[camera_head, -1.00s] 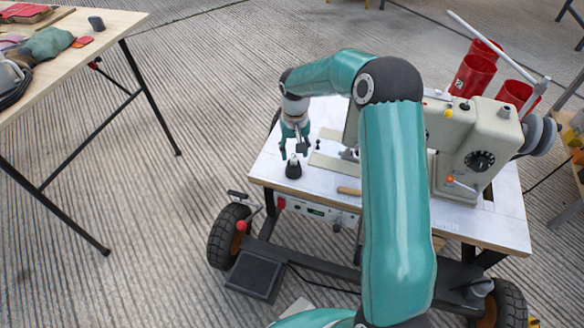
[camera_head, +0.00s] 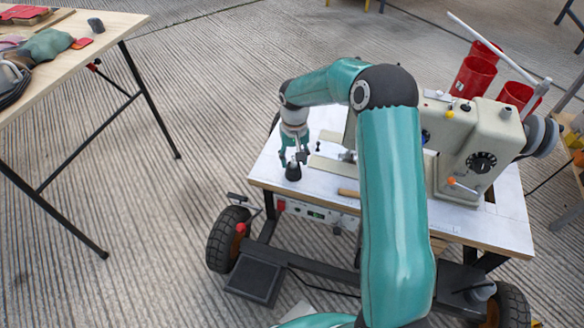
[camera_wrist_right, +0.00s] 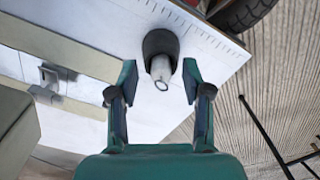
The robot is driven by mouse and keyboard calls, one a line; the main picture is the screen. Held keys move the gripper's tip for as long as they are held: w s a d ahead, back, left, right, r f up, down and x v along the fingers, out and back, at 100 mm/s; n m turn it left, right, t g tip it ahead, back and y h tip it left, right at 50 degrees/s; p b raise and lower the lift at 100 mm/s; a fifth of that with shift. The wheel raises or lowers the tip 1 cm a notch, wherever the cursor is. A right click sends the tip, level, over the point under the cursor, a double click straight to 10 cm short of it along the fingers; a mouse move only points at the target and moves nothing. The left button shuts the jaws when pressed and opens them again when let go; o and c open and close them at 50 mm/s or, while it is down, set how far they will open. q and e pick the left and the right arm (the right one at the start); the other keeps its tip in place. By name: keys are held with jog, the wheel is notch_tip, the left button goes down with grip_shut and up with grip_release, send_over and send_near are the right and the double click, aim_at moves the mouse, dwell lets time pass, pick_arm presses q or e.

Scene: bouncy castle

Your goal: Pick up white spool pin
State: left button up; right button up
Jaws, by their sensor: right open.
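The white spool pin (camera_wrist_right: 159,70) shows in the right wrist view as a pale, round-ended piece standing in a dark, rounded holder (camera_wrist_right: 156,42). The holder (camera_head: 293,173) also shows in the head view near the left end of the white sewing table; there my gripper mostly hides the pin. My right gripper (camera_head: 295,160) points down just above the holder. In the wrist view its fingers (camera_wrist_right: 159,80) are open, one on each side of the pin, with gaps showing on both sides. My left gripper is not in view.
A beige sewing machine (camera_head: 470,150) fills the right of the white table (camera_head: 335,180), with red cups (camera_head: 472,76) behind it. A wooden table (camera_head: 110,22) stands far left.

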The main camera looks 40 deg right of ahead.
grip_shut()
jog(key=shift+r, duration=0.15)
